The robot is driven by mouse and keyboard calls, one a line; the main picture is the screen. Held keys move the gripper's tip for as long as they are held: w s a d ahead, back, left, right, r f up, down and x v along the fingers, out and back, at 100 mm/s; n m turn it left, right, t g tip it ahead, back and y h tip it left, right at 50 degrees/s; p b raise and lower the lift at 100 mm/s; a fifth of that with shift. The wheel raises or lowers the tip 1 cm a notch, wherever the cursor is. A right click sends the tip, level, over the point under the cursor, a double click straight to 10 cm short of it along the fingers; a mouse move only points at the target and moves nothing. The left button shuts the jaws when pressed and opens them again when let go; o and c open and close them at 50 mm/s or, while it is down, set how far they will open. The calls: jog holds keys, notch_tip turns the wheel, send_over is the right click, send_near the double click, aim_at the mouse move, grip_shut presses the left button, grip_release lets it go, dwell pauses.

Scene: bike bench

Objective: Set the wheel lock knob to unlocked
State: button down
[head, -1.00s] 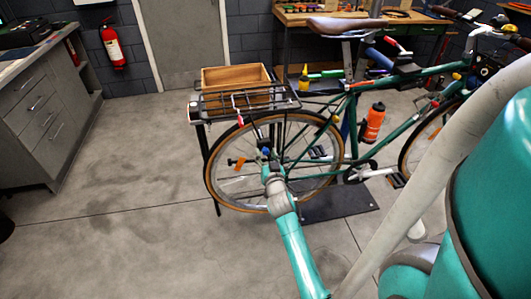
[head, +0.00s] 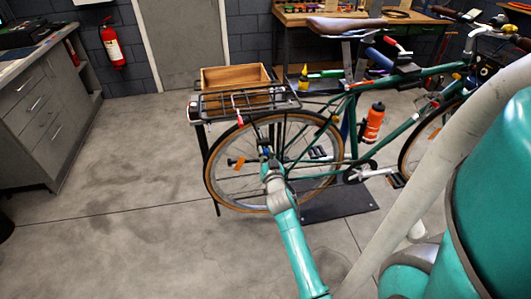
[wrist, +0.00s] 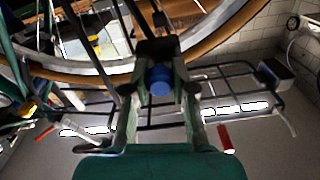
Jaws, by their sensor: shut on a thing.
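The green bicycle (head: 400,86) stands with its rear wheel (head: 217,197) in front of my arm. My gripper (head: 264,148) is at the upper part of that wheel, below the rear rack. In the wrist view, a blue round knob (wrist: 160,80) sits between the fingers of my gripper (wrist: 163,88). The gripper is shut on it. The rear wheel also shows in the wrist view, with its tan tire (wrist: 222,30) just beyond the knob. The knob's lock markings cannot be read, and its base is hidden behind the fingers.
A wooden box (head: 236,77) sits by the black rear rack (head: 215,105). An orange bottle (head: 373,123) is on the frame. A workbench (head: 285,19) stands behind, and a grey cabinet (head: 45,115) at left. The floor left of the wheel is clear.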

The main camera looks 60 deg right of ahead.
aim_at(266, 154)
jog(key=shift+v, duration=2.6)
jog(key=c, duration=0.9)
grip_release()
jog(key=shift+s, duration=0.1)
jog(key=v, duration=1.2)
jog(key=shift+a, duration=0.1)
